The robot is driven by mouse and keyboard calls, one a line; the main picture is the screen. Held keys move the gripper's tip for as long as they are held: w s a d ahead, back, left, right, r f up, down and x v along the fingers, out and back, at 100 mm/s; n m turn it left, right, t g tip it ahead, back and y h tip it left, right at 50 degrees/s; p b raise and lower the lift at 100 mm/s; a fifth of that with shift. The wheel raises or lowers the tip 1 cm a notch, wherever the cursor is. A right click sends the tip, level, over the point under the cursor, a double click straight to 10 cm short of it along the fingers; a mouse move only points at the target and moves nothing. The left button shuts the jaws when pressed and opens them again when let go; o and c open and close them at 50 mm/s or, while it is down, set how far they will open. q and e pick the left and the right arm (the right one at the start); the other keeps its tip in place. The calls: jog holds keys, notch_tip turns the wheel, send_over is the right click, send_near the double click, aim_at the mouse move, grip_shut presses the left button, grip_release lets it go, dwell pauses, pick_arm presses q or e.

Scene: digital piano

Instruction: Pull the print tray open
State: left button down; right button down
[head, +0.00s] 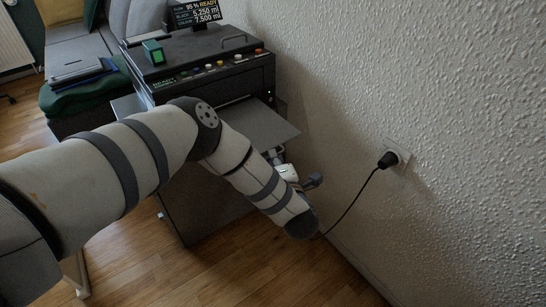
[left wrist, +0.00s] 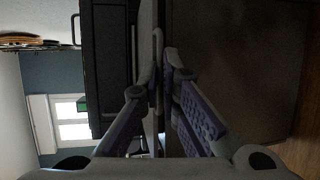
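The printer (head: 205,62) is a dark box against the wall. A grey flat tray (head: 262,124) sticks out of its front; I cannot tell whether this is the print tray. My left gripper (head: 286,170) is low at the printer's front, below that tray, partly hidden behind my own arm. In the left wrist view, my left gripper (left wrist: 162,72) has its two fingers close together around a thin pale bar handle (left wrist: 157,42). It appears shut on this handle. The handle stands beside a dark front panel (left wrist: 230,60). My right gripper is not in view.
The textured wall is close on the right, with a plug in a socket (head: 394,158) and a cable hanging down. A green box (head: 153,52) sits on the printer top. Wooden floor is free in front.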

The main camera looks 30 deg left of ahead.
pick_arm(q)
jog(key=c, duration=1.8)
grip_release()
jog(key=v, duration=1.2)
jog(key=shift+s, duration=0.1)
